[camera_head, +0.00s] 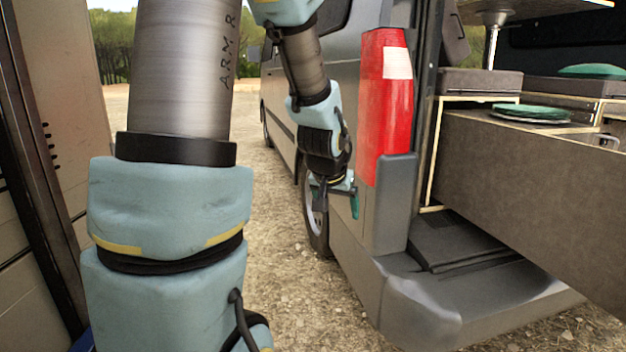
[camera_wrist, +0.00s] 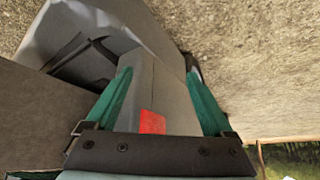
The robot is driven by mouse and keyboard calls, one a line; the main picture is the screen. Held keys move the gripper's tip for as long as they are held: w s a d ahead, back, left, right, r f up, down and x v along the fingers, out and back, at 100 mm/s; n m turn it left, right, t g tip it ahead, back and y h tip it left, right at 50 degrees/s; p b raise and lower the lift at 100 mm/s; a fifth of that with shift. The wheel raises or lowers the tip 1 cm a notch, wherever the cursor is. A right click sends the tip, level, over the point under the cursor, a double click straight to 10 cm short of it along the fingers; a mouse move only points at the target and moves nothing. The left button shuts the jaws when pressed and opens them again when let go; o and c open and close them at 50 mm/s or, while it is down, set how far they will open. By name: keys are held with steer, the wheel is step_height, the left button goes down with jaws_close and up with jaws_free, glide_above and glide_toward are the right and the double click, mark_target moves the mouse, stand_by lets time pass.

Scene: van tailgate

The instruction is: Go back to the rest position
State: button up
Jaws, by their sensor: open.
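My gripper (camera_head: 338,192) hangs beside the van's rear corner in the head view, left of the red tail light (camera_head: 385,105). In the wrist view its two green fingers (camera_wrist: 160,95) stand wide apart with nothing between them. Behind the fingers are the van's grey side and bumper (camera_wrist: 100,42), with a red patch of the tail light (camera_wrist: 152,121) low between them. My arm's large links fill the left of the head view.
The van's rear bumper (camera_head: 420,300) juts out below the tail light. A grey drawer front (camera_head: 530,190) extends from the open tailgate at right. Gravel ground (camera_head: 285,290) lies open between my arm and the van. A tan panelled wall (camera_head: 60,110) stands at far left.

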steer(key=s+a+f+n+g+y+p, duration=0.1)
steer(key=s+a+n+g, duration=0.1)
steer(key=s+a, duration=0.45)
steer(key=s+a+f+n+g+y, duration=0.1)
steer(key=s+a+f+n+g, duration=0.15)
steer(key=s+a, duration=0.45)
step_height(320, 180, up, 17)
steer(key=d+m+p, duration=0.1)
steer(key=p, duration=1.5)
